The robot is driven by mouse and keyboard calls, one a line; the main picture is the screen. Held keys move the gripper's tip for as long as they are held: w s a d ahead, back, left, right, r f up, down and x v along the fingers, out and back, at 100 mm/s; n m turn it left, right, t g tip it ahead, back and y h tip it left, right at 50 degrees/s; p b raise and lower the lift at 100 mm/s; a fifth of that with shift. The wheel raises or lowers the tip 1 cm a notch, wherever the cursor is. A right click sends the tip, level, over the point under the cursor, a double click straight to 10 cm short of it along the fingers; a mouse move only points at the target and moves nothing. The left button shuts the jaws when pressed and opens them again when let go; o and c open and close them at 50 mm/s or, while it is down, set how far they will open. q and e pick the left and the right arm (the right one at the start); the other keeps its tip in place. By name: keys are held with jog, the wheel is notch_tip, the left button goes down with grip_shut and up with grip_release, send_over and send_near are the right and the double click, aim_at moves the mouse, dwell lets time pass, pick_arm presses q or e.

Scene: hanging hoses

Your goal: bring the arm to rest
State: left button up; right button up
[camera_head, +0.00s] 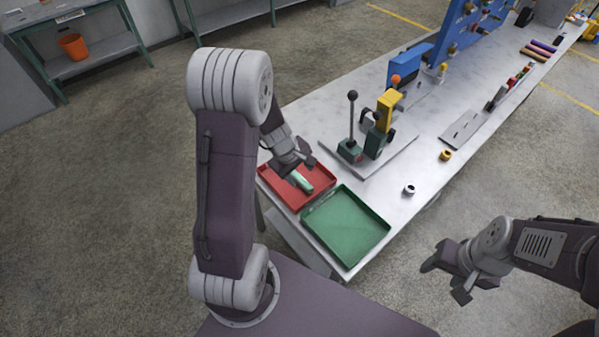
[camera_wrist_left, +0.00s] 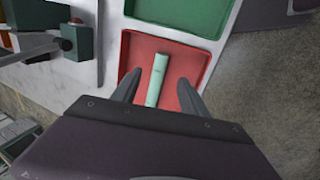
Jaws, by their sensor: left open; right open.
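My left gripper (camera_head: 290,168) is open above the red tray (camera_head: 318,199) on the near end of the workbench. In the left wrist view its fingers (camera_wrist_left: 158,88) stand apart on either side of a pale green cylinder (camera_wrist_left: 157,80), which lies in the red tray. I cannot tell how far the fingers are above the cylinder. The cylinder also shows in the head view (camera_head: 301,182). My right gripper (camera_head: 449,277) is open and empty, out over the floor to the right of the bench.
An empty green tray (camera_head: 346,226) sits beside the red one. Behind them stand a lever with a black knob (camera_head: 352,96) and a yellow and green device (camera_head: 382,123). A small white ring (camera_head: 409,190) and an orange ring (camera_head: 445,155) lie on the workbench (camera_head: 425,168).

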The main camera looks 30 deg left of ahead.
pick_arm(q)
jog(key=d+r+m, duration=0.3)
jog(key=d+r, duration=0.2)
jog(key=d, duration=0.1)
jog(key=s+d+m+g+y, duration=0.1)
jog(key=s+m+g, duration=0.1)
jog(key=s+m, duration=0.8)
jog(key=s, duration=0.3)
jog(key=shift+s, duration=0.15)
